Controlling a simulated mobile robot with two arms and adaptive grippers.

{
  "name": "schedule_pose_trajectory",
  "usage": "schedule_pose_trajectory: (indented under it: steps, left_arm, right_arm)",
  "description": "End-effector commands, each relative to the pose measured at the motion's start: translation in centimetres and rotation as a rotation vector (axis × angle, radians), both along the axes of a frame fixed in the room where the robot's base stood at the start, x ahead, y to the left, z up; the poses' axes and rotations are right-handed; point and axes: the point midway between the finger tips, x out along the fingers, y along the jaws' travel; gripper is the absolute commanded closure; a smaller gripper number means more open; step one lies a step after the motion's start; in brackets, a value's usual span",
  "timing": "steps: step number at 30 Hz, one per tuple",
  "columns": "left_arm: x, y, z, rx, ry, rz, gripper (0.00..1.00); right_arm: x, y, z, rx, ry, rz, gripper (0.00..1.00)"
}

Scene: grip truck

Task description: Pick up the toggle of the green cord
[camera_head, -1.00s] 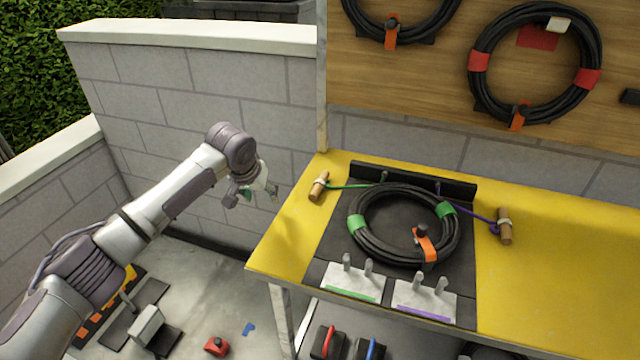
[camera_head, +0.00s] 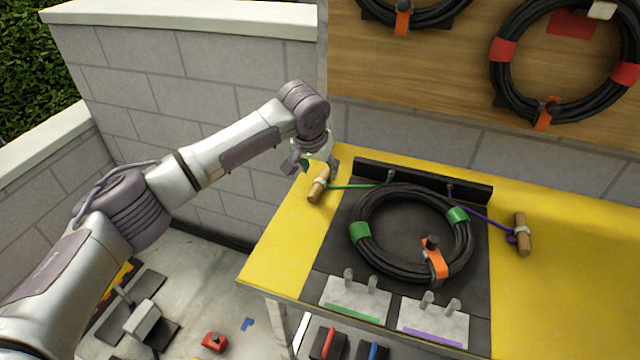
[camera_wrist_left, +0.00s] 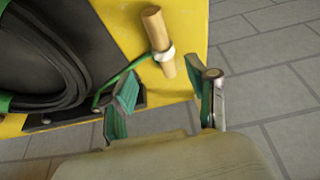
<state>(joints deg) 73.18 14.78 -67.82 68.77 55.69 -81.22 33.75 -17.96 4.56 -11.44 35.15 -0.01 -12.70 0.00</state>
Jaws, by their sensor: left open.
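The green cord's toggle (camera_head: 318,185) is a short wooden peg with a pale band at its middle, lying near the left edge of the yellow table. The green cord (camera_head: 352,186) runs from it to a black bar. My left gripper (camera_head: 316,163) is open and empty just behind the toggle in the head view. In the left wrist view the toggle (camera_wrist_left: 158,42) lies beyond and between the open fingers (camera_wrist_left: 165,98), apart from them. My right gripper is not in view.
A coiled black cable (camera_head: 365,215) with green bands lies on a dark mat. A purple cord's toggle (camera_head: 522,235) lies to the right. Two pale blocks with pegs (camera_head: 356,299) stand in front. A black bar (camera_head: 425,180) runs behind the coil.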

Motion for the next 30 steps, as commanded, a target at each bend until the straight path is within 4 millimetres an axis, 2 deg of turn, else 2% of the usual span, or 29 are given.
schedule_pose_trajectory:
  steps: [7, 13, 22, 30]
  left_arm:
    - [0.8, 0.2, -2.2, 0.001, 0.001, 0.003, 0.42]
    - [1.8, 0.1, -4.7, 0.0, 0.0, 0.001, 0.42]
    - [2.0, 0.1, -5.2, -0.001, -0.002, 0.0, 0.42]
    - [2.0, 0.1, -5.2, -0.001, -0.002, 0.0, 0.87]
  right_arm:
    - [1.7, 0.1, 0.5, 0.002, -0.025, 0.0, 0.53]
    - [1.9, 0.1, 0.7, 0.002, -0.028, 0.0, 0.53]
    - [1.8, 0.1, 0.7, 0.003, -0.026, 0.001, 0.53]
    - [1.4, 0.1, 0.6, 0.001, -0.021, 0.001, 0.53]
